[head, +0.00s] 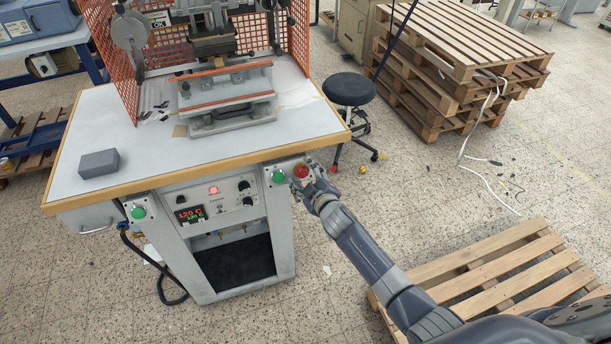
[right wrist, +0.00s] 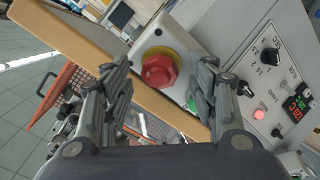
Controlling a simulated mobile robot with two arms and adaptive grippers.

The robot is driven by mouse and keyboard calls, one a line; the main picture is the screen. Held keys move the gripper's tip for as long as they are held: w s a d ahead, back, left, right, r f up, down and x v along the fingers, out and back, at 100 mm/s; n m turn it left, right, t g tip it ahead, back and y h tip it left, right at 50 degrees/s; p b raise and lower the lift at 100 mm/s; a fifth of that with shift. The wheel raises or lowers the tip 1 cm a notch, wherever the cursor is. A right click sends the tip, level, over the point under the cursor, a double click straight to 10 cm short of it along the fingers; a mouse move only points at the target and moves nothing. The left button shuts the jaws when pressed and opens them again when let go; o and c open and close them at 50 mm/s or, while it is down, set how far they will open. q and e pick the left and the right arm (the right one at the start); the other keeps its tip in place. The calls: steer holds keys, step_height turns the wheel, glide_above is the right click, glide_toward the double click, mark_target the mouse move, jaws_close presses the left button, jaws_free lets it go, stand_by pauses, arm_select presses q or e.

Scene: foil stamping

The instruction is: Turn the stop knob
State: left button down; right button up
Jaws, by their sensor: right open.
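The stop knob (head: 301,171) is a red mushroom button on a small light box at the front right corner of the stamping table. In the right wrist view the red stop knob (right wrist: 160,72) sits ahead of the gap between my fingers, on a pale round-cornered box. My right gripper (head: 312,184) is at the knob from the right side in the head view. In the right wrist view my right gripper (right wrist: 152,90) is open, with one finger on each side of the knob's line. Whether the fingers touch it I cannot tell. My left gripper is not in view.
A green button (head: 279,176) sits left of the knob, and the control panel (head: 215,200) with dials and a red display is further left. The wooden table edge (head: 240,154) runs just above. A black stool (head: 349,90) and pallets (head: 500,275) stand to the right.

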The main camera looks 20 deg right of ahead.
steer(key=c, duration=1.1)
steer(key=shift+m, duration=0.4)
steer(key=shift+a+f+m+h+b, duration=0.1)
steer(key=shift+m+h+b, duration=0.45)
steer(key=shift+m, duration=0.55)
steer(key=shift+a+m+h+b, duration=0.1)
steer(key=shift+m+h+b, duration=0.5)
steer(key=shift+m, duration=1.4)
steer(key=o, duration=1.1)
steer(key=shift+s, duration=0.1)
